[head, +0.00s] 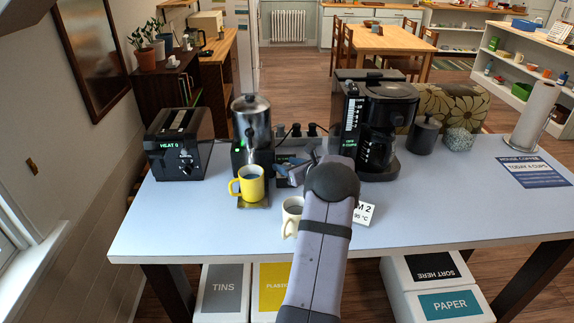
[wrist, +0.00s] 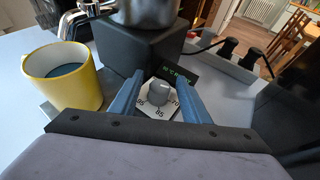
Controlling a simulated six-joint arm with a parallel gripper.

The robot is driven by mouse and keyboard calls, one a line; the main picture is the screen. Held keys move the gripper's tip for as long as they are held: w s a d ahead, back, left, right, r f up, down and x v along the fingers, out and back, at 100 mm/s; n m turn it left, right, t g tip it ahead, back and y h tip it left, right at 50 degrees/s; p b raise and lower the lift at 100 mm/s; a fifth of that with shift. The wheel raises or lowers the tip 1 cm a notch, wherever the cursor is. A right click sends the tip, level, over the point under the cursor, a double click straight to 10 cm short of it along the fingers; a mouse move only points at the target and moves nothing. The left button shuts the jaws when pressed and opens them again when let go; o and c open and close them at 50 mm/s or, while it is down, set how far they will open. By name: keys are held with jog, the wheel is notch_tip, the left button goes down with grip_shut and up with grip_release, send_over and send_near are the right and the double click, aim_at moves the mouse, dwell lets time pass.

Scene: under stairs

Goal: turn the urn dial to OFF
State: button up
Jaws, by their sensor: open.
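The urn (head: 251,125) is a silver vessel on a black base (wrist: 138,50), standing at the back of the blue-grey table. In the wrist view, the round grey dial (wrist: 159,91) sits on a white plate marked with numbers, among them 85. No OFF mark is readable. A small display with green text (wrist: 180,75) is just behind the dial. My gripper (wrist: 158,76) is open, with its blue fingers on either side of the dial in the picture. I cannot tell whether they touch it. In the head view, my gripper (head: 284,171) is beside the urn's front, and my arm hides the dial.
A yellow mug (head: 251,184) stands in front of the urn, left of my gripper in the wrist view (wrist: 62,82). A white mug (head: 291,216) is close to my arm. A black toaster (head: 178,143) and a coffee maker (head: 385,125) flank the urn. The table's front left is clear.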

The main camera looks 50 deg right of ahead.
jog(key=c, duration=1.1)
jog(key=shift+o, duration=0.2)
jog(key=shift+r+n+y+p, duration=0.15)
jog(key=shift+n+y+p, duration=0.25)
jog(key=shift+w+d+n+t+y, duration=0.1)
jog(key=shift+n+t+y, duration=0.2)
jog(key=shift+n+y, duration=0.35)
jog(key=shift+n+y+b, duration=0.4)
jog(key=shift+n+y, duration=0.55)
jog(key=shift+y, duration=0.2)
jog(key=shift+n+y, duration=0.3)
jog(key=shift+y, duration=0.2)
jog(key=o, duration=1.1)
jog(key=shift+c, duration=0.2)
jog(key=shift+b, duration=0.3)
